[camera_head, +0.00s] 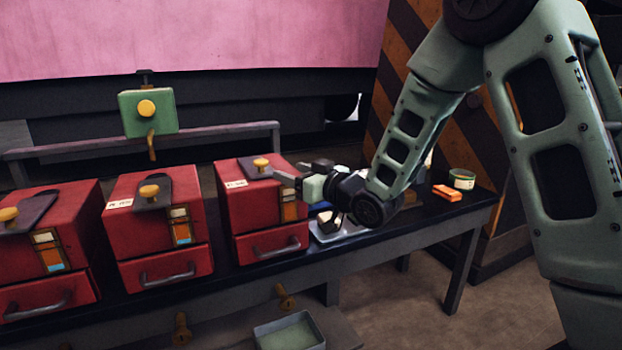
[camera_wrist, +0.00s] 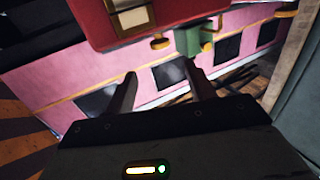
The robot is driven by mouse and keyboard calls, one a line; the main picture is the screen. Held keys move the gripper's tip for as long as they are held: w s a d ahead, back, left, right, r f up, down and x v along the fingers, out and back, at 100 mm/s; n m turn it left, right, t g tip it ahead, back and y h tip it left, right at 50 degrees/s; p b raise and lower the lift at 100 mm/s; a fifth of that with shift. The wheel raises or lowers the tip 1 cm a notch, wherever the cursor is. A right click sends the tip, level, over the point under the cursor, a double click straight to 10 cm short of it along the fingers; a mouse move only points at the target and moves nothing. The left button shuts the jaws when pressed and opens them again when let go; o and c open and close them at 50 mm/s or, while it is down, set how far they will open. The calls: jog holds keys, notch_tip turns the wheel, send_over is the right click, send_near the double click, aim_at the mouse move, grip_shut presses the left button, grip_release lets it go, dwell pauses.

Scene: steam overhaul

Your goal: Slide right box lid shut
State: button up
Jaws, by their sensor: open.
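The right red box (camera_head: 262,210) stands on the dark bench, with a drawer handle and an orange label on its front. Its dark lid plate (camera_head: 250,171) with a yellow knob (camera_head: 261,162) lies on top; how far it covers the opening I cannot tell. My gripper (camera_head: 284,180) is beside the box's upper right edge, to the right of the knob. In the wrist view the jaws (camera_wrist: 161,82) are apart with nothing between them. A red box (camera_wrist: 110,22) shows upside down there, with a yellow knob (camera_wrist: 160,43) beyond the fingertips.
Two more red boxes, the middle (camera_head: 155,225) and left (camera_head: 45,245), stand in the same row. A green box (camera_head: 160,123) with a yellow knob hangs on a rail behind. An orange block (camera_head: 447,192) and a round tin (camera_head: 462,179) are on the bench at the right.

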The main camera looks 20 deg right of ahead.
jog(key=shift+v, duration=2.4)
jog(key=s+a+f+n+g+h, duration=0.1)
jog(key=s+a+f+g, duration=0.3)
jog(key=s+a+g, duration=0.15)
jog(key=s+a+f+g+h, duration=0.2)
jog(key=s+a+f+g, duration=0.2)
jog(key=s+a, duration=0.25)
jog(key=s+a+n+g+h, duration=0.2)
jog(key=s+g, duration=0.5)
jog(key=s, duration=1.4)
notch_tip(320, 180, up, 20)
jog(key=d+h+p, duration=0.1)
jog(key=p, duration=1.9)
jog(key=shift+s+p, duration=0.2)
jog(key=shift+p, duration=0.1)
jog(key=shift+f, duration=0.15)
